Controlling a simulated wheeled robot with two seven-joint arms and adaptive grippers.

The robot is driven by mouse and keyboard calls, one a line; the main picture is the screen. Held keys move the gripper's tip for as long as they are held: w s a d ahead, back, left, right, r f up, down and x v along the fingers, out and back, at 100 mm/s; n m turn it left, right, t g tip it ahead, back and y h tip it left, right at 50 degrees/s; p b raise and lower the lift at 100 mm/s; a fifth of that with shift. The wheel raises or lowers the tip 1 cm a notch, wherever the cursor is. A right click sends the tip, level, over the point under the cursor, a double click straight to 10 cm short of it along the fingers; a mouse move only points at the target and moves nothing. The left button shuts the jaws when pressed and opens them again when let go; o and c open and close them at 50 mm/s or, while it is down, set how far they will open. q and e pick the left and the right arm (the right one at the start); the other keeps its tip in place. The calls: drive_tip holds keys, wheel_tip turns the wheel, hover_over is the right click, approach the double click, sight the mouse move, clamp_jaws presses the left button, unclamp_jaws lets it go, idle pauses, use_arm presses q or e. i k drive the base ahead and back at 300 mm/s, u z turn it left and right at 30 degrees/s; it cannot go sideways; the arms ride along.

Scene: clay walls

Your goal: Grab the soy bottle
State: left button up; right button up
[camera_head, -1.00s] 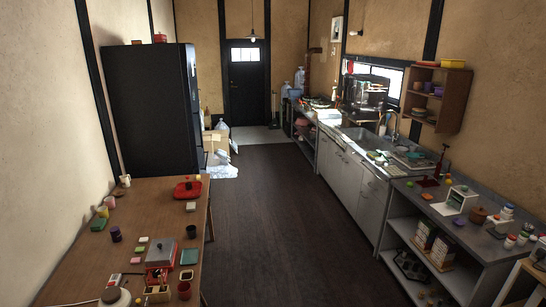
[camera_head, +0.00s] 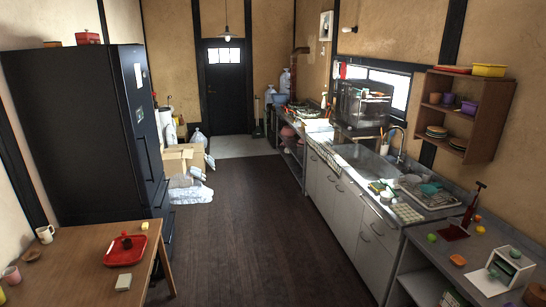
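I cannot pick out a soy bottle for certain in the head view. A small dark red item (camera_head: 127,242) sits on the red tray (camera_head: 113,261) on the wooden table at the lower left. It is too small to tell what it is. Several small bottle-like things stand among the clutter at the far end of the right-hand counter, too small to identify. Neither of my grippers is in view.
The wooden table (camera_head: 77,263) also holds a white mug (camera_head: 45,234). A black fridge (camera_head: 80,135) stands behind it, with boxes and bags (camera_head: 188,180) beyond. The kitchen counter (camera_head: 475,239) with a sink runs along the right. The dark floor (camera_head: 250,230) between is clear.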

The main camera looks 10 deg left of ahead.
sight(127, 243)
drive_tip(key=u, duration=0.15)
drive_tip(key=i, duration=1.95)
drive_tip(key=u, duration=1.25)
drive_tip(key=i, duration=1.25)
drive_tip(key=u, duration=1.1)
